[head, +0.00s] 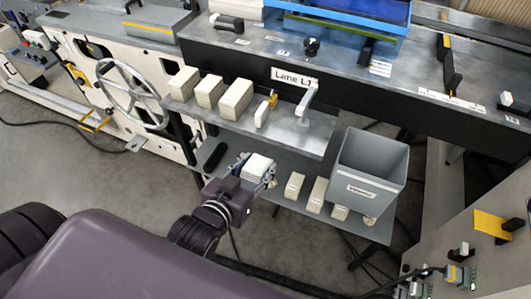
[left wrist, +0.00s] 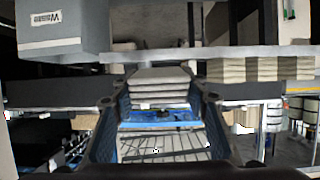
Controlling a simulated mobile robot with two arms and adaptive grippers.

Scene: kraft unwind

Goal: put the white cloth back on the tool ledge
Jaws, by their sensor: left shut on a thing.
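My left gripper (head: 256,171) is shut on a white folded cloth (head: 257,164), held in the head view at the front left of the lower grey shelf. In the left wrist view the cloth (left wrist: 160,90) shows as a stack of pale layers between the two blue-lined fingers. The long dark ledge (head: 345,75) with tools and small white labels runs along the back, above and beyond the gripper. I cannot tell which labelled spot is the cloth's. My right gripper is not in view.
A grey bin (head: 370,165) and more cream blocks (head: 317,195) stand on the lower shelf. Blue trays (head: 345,22) sit at the back. A handwheel (head: 133,95) is at left.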

